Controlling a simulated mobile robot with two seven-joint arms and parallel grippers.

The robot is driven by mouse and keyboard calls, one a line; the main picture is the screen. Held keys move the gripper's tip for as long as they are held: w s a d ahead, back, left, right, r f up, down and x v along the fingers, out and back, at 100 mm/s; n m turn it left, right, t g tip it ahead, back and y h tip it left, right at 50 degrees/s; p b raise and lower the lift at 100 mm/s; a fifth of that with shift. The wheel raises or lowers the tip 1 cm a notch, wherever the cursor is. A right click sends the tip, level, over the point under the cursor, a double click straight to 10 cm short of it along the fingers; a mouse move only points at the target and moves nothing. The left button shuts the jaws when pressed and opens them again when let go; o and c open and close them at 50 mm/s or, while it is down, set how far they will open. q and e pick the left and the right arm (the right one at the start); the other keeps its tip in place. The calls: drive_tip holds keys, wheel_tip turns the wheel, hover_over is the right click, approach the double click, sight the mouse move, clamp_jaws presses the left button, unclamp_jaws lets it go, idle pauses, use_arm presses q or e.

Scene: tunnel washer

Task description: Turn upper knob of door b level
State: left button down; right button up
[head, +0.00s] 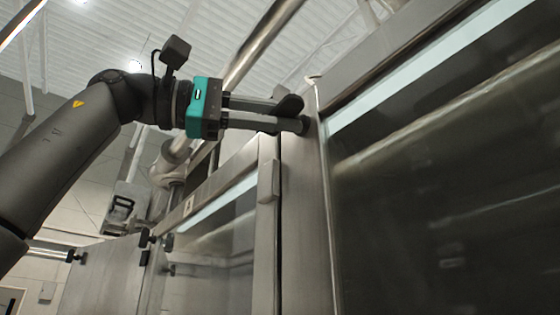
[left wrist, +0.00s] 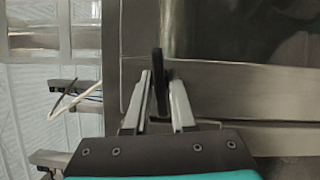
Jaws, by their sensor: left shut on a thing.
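My left gripper (head: 284,114) reaches in from the left, teal at its base, with its two grey fingers at the steel door frame. It is shut on a dark knob (head: 291,103). In the left wrist view the knob (left wrist: 158,75) shows as a narrow dark bar between the fingertips, upright in that picture. The fingers hide part of it, and I cannot tell whether it is level. A steel door (head: 318,190) with a large dark window (head: 450,170) stands to the right of the fingers. My right gripper is not in view.
A second glazed steel panel (head: 215,245) stands left of the fingers, with a block-shaped fitting (head: 268,181) on its edge. Pipes (head: 262,40) run behind it. Small dark knobs (head: 168,242) show at lower left. The room is open at far left.

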use_arm(q)
drive_tip(key=shift+m, duration=0.6)
drive_tip(key=shift+y, duration=0.3)
drive_tip(key=c, duration=0.9)
unclamp_jaws()
drive_tip(key=v, duration=1.5)
drive_tip(key=shift+a, duration=0.15)
